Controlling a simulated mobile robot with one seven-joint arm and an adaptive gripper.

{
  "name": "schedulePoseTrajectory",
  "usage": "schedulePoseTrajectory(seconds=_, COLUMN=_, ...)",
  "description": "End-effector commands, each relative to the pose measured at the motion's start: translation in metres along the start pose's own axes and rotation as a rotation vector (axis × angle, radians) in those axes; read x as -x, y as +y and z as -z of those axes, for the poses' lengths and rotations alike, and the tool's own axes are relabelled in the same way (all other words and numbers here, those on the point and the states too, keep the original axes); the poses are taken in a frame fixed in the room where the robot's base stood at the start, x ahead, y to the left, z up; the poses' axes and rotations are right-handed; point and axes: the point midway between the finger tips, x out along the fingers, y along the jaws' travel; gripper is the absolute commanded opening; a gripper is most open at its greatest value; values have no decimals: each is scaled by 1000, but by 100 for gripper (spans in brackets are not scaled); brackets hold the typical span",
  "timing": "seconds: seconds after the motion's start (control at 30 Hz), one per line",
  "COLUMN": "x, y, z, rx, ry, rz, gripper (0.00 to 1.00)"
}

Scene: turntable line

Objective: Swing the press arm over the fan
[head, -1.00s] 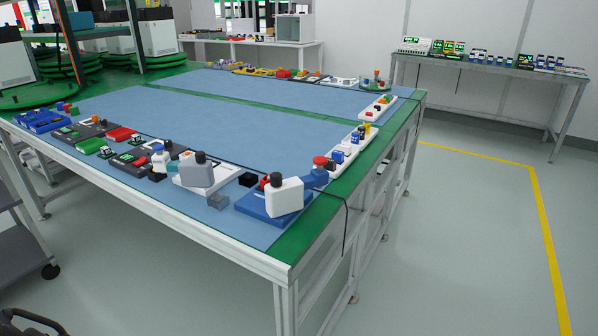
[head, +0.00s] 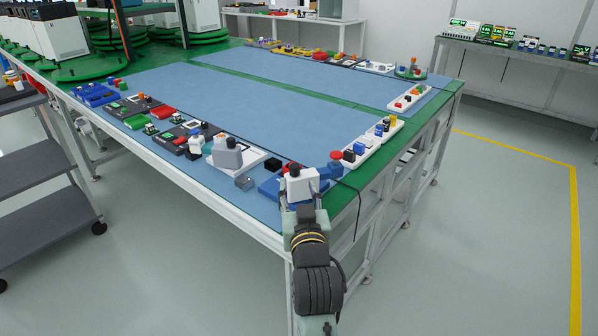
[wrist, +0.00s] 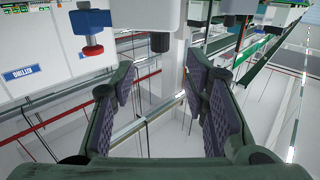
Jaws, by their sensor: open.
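A press unit (head: 270,188) with a blue base stands at the near corner of the table. A white block with a dark knob, which looks like its press head (head: 300,184), sits over the base, with a blue arm (head: 328,172) and red knob behind. My gripper (head: 303,203) is open in front of the white block and partly hides it. In the wrist view the open fingers (wrist: 188,95) have nothing between them. A white block (wrist: 140,12) with a black stub and a blue part with a red knob (wrist: 92,50) show beyond. I cannot pick out the fan.
A grey block with a dark knob (head: 227,154) stands on a white plate left of the press. A small grey cube (head: 244,183) lies nearby. Several coloured units line the table edges. The blue mat's middle (head: 250,105) is clear.

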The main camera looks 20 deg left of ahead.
Motion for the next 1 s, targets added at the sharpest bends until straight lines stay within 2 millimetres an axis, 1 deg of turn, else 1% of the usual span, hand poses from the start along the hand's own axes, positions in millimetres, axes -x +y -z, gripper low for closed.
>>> schedulePoseTrajectory(seconds=0.03, x=-4, y=0, z=-7, rx=4, ry=5, rz=1, gripper=41)
schedulePoseTrajectory(seconds=0.27, x=-17, y=-1, z=-4, rx=3, ry=9, rz=-2, gripper=41)
schedulePoseTrajectory(seconds=0.3, x=-28, y=-1, z=3, rx=1, ry=1, rz=-2, gripper=41)
schedulePoseTrajectory(seconds=0.4, x=-50, y=-1, z=4, rx=0, ry=-1, rz=-2, gripper=41)
schedulePoseTrajectory(seconds=0.5, x=-68, y=0, z=4, rx=0, ry=0, rz=-3, gripper=41)
schedulePoseTrajectory(seconds=0.63, x=-85, y=0, z=3, rx=0, ry=1, rz=-4, gripper=41)
schedulePoseTrajectory(seconds=0.8, x=-96, y=0, z=2, rx=0, ry=3, rz=-3, gripper=41)
schedulePoseTrajectory(seconds=1.0, x=-97, y=0, z=2, rx=0, ry=3, rz=-3, gripper=41)
